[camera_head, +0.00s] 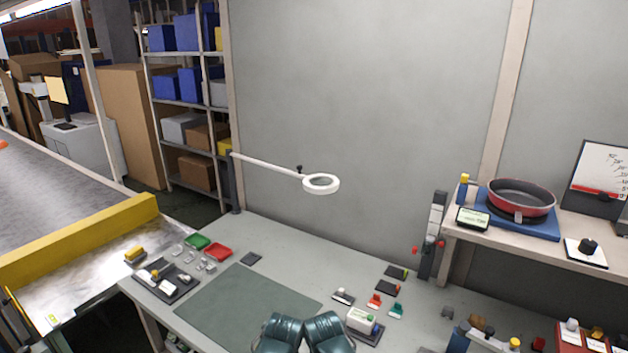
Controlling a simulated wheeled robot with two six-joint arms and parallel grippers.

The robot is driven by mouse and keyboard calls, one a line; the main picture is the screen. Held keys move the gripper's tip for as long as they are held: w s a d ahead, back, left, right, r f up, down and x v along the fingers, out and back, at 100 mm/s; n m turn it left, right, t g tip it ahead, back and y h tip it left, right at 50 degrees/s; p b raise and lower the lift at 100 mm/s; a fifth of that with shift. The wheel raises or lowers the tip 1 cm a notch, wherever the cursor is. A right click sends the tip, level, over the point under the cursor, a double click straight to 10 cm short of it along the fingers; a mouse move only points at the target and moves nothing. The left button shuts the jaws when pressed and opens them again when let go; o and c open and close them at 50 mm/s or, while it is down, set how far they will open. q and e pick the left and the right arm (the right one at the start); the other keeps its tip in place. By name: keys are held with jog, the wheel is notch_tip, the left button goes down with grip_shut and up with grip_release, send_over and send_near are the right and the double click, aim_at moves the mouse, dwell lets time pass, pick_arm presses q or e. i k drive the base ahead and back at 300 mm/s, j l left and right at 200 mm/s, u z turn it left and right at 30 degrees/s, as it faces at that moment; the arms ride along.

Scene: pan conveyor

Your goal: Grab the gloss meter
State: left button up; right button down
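A small white boxy device with a green spot on top (361,319) sits on a dark base (372,338) near the front of the grey bench. It looks like the gloss meter, but no label can be read to confirm this. It lies just right of a pair of dark teal, glove-like shapes (279,331) at the bottom edge. Neither of my grippers can be made out in the head view. Nothing is seen touching the white device.
A green mat (240,308) covers the bench's middle left. A ring lamp (321,184) overhangs the bench. A raised shelf at right holds a red pan (521,196).

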aim_at(356, 320)
jog(key=z, duration=0.6)
jog(key=j+z, duration=0.2)
jog(key=z, duration=0.2)
jog(key=j+z, duration=0.15)
jog(key=z, duration=0.25)
jog(key=j+z, duration=0.15)
jog(key=z, duration=0.3)
jog(key=k+j+z, duration=0.15)
jog(key=z, duration=0.25)
jog(key=k+j+z, duration=0.55)
jog(key=k+j, duration=0.35)
jog(key=k, duration=0.15)
